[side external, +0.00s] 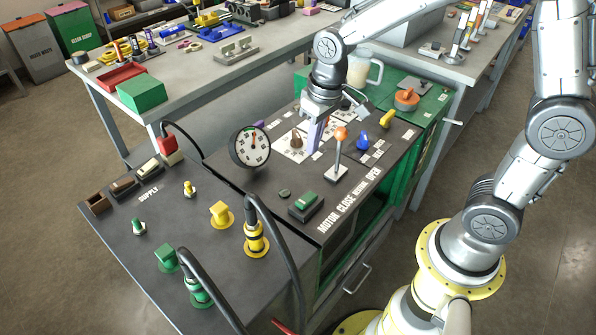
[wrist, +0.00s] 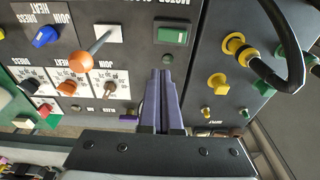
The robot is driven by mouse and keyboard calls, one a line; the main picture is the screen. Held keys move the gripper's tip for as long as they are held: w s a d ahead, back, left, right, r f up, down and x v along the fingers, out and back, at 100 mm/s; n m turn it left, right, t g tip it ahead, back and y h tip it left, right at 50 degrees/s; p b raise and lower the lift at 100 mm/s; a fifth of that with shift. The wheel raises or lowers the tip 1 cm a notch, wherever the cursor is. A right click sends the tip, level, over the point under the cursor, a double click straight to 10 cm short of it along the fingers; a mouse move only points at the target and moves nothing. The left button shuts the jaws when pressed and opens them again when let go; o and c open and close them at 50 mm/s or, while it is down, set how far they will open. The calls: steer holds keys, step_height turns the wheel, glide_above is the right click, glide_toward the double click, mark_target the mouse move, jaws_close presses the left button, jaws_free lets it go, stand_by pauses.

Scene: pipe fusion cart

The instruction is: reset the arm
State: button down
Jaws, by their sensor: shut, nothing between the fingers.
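My gripper (side external: 313,145) hangs over the dark control panel of the cart (side external: 262,185), pointing down, with its purple fingers together and nothing between them. In the wrist view, the fingers (wrist: 161,72) are closed side by side above the panel. Close by are the orange-topped lever (side external: 340,134), a brown knob (side external: 297,140) and a blue knob (side external: 363,141). The lever's orange ball also shows in the wrist view (wrist: 81,62). I cannot tell whether the fingertips touch the panel.
A round gauge (side external: 250,147) stands upright left of my gripper. A green switch (side external: 306,201) sits toward the panel's front. Black cables (side external: 276,232) arch from yellow and green plugs on the left panel. A grey workbench (side external: 190,70) with tools stands behind.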

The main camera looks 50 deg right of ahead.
steer(key=s+d+r+t, duration=0.1)
steer(key=s+r+t, duration=0.1)
steer(key=s+r, duration=0.35)
steer(key=s+d+r+t, duration=0.1)
steer(key=s+r, duration=0.1)
steer(key=s, duration=0.4)
steer(key=s+d+r+t, duration=0.1)
steer(key=s+r, duration=0.1)
steer(key=s, duration=0.5)
steer(key=shift+r, duration=0.25)
